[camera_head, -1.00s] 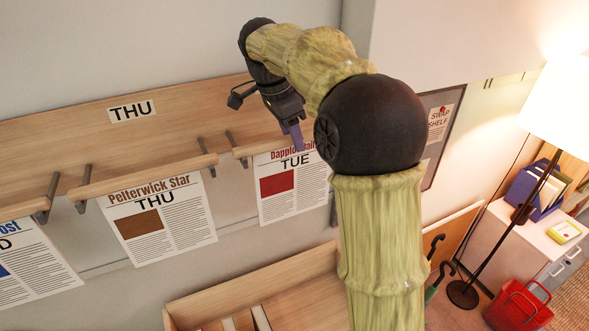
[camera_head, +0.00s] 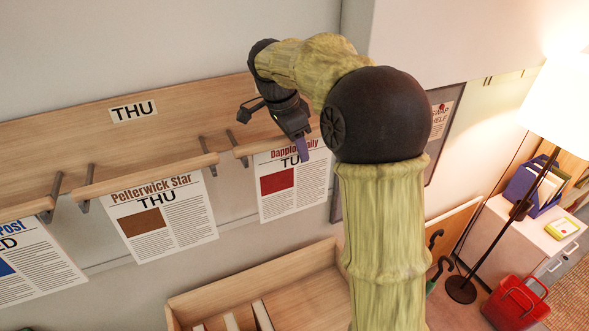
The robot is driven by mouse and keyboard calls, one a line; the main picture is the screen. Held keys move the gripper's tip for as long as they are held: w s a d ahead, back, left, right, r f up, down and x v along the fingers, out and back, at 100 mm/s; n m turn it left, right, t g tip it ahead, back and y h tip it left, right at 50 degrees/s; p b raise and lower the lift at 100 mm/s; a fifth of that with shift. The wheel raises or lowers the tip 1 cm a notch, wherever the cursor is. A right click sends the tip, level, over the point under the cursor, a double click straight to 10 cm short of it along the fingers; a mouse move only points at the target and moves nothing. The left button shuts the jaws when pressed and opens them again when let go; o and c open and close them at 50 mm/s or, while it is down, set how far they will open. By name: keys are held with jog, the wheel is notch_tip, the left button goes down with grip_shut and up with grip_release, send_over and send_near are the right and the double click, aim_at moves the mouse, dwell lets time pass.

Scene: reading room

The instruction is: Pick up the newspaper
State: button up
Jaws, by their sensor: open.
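Several newspapers hang from wooden rods on the wall rack (camera_head: 60,157). The Pelterwick Star (camera_head: 190,222), marked THU with a brown picture, hangs in the middle. The Dapple Daily (camera_head: 300,196), with a red picture, hangs to its right; its day label is partly covered by my gripper. A paper ending in "Post" (camera_head: 35,262), with a blue picture and a day ending in D, is cut off at the left edge. My gripper (camera_head: 302,148) is open and points down in front of the Dapple Daily's top. I cannot tell whether it touches the paper.
A THU sign (camera_head: 133,111) is on the rack board. A wooden bin (camera_head: 290,268) with dividers stands below the papers. At the right are a floor lamp (camera_head: 562,110), a white cabinet (camera_head: 505,232), a red basket (camera_head: 517,300) and umbrella handles (camera_head: 437,262).

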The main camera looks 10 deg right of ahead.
jog(key=shift+f, duration=0.25)
dwell(0.4)
grip_shut()
